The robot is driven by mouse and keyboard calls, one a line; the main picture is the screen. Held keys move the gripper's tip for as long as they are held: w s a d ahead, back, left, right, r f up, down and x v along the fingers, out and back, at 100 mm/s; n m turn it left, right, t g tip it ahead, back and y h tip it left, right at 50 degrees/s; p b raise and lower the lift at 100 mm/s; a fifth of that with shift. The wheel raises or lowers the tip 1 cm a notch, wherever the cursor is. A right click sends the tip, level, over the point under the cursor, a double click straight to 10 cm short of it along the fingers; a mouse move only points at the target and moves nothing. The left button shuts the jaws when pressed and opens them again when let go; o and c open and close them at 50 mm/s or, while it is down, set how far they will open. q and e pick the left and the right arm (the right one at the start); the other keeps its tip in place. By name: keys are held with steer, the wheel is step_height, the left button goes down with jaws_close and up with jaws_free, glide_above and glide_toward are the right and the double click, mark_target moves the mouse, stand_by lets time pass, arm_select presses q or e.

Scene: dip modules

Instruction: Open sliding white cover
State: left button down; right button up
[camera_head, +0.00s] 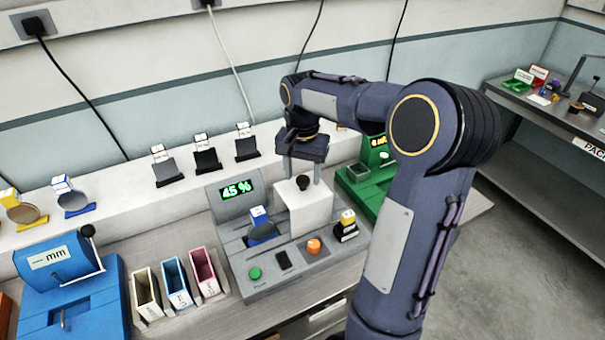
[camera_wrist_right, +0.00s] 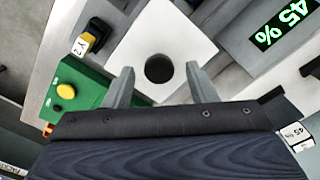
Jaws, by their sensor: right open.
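The white cover (camera_head: 308,210) is a block with a round black knob (camera_head: 303,182) on top. It stands on the grey machine with the green "45 %" display (camera_head: 237,190). My right gripper (camera_head: 303,172) is over the cover, pointing down, its fingers apart on either side of the knob. In the right wrist view the white cover (camera_wrist_right: 165,30) fills the upper middle, and the knob (camera_wrist_right: 158,68) lies between the two open fingertips. I cannot tell whether the fingers touch the knob or the cover. My left gripper is not in view.
A green machine (camera_head: 362,190) stands right of the grey one. A blue machine marked "mm" (camera_head: 65,285) and coloured bins (camera_head: 175,285) stand left. A blue-tagged dish (camera_head: 262,232), an orange button (camera_head: 314,246) and a yellow-topped piece (camera_head: 346,226) are close to the cover.

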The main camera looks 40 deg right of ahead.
step_height(320, 180, up, 7)
steer(key=shift+r, duration=0.1)
stand_by(0.7)
